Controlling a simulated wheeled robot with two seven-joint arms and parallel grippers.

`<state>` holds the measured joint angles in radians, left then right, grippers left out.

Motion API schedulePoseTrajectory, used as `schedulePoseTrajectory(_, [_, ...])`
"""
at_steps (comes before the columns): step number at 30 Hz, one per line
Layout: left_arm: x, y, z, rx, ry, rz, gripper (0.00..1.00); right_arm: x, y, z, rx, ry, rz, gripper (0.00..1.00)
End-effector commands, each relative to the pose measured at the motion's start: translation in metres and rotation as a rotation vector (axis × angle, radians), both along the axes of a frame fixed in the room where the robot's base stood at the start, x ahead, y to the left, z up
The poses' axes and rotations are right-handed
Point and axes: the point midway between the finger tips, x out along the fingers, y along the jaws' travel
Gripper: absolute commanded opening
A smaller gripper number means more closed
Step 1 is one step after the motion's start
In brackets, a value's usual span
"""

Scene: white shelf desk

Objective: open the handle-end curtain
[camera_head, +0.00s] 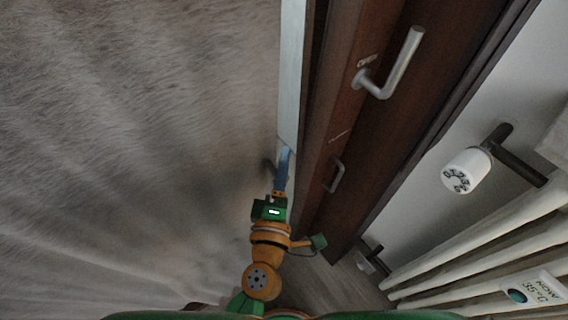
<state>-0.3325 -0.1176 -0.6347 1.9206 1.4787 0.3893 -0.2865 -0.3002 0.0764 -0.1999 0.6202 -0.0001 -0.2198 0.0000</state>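The grey, fur-textured curtain (130,140) fills the left of the head view with soft folds. Its right edge runs beside a pale blue-grey strip and a dark brown door or frame. My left gripper (276,165), on an orange and green arm, is at this edge, in the lower middle. One blue finger and one dark curved finger show with a small gap between them, so it looks open. I cannot tell whether it touches the curtain. A large metal handle (404,62) and a smaller handle (335,176) are on the brown wood. My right gripper is not in view.
A white radiator (470,240) with a white valve knob (466,170) stands at the right, by a pale wall (470,110). A second, smaller valve (366,262) sits low beside the wood. Floor (335,285) shows at the bottom.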

Motion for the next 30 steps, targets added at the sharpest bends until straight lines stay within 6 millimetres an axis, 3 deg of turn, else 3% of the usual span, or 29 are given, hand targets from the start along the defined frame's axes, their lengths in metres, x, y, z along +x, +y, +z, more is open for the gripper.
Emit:
schedulePoseTrajectory(1, [-0.0001,0.0000,0.0000,0.000,0.000,0.000,0.32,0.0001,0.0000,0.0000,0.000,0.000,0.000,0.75])
schedulePoseTrajectory(5, [-0.0001,-0.0002,0.0003,0.000,-0.001,-0.001,0.00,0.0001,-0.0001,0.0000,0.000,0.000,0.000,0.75])
schedulePoseTrajectory(30, [0.0000,0.0002,0.0011,0.000,-0.002,0.000,0.00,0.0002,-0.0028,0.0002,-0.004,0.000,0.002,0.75])
